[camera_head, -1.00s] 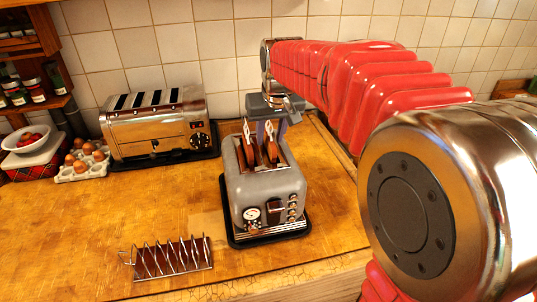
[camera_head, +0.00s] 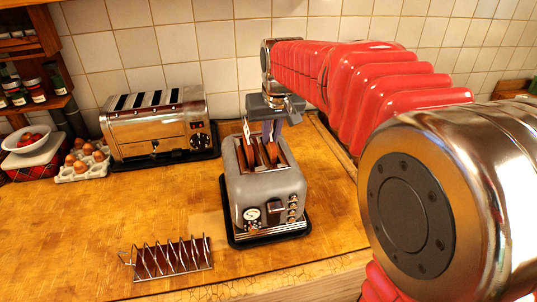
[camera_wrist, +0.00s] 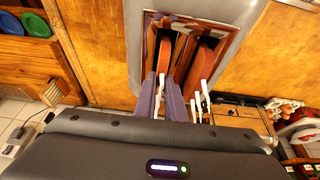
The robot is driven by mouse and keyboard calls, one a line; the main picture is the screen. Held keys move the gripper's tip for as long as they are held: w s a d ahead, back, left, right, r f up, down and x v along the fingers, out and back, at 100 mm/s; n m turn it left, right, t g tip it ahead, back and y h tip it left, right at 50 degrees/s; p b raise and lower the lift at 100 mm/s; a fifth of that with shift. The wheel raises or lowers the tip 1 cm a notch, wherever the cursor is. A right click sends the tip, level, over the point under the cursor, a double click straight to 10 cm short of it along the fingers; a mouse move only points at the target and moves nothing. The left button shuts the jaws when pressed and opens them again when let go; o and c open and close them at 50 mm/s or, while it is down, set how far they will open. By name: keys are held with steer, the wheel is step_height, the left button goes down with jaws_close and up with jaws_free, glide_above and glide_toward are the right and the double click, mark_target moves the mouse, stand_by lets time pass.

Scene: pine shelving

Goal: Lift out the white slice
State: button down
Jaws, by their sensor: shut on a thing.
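The grey toaster (camera_head: 265,190) stands on a dark tray with two open slots on top. One brown-edged slice (camera_head: 272,153) is in its right slot and another slice (camera_head: 249,158) is in the left slot, with a white upright piece (camera_head: 246,132) above it. My gripper (camera_head: 272,131) is over the right slot. Neither slice's face shows clearly, so I cannot tell which is white.
A wire toast rack (camera_head: 172,258) lies at the front left. A chrome toaster (camera_head: 158,128) stands at the back left, beside an egg tray (camera_head: 84,162) and a white bowl (camera_head: 30,145). The wooden counter between toaster and rack is clear.

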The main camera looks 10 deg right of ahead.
step_height(320, 180, up, 10)
stand_by(0.7)
stand_by(0.5)
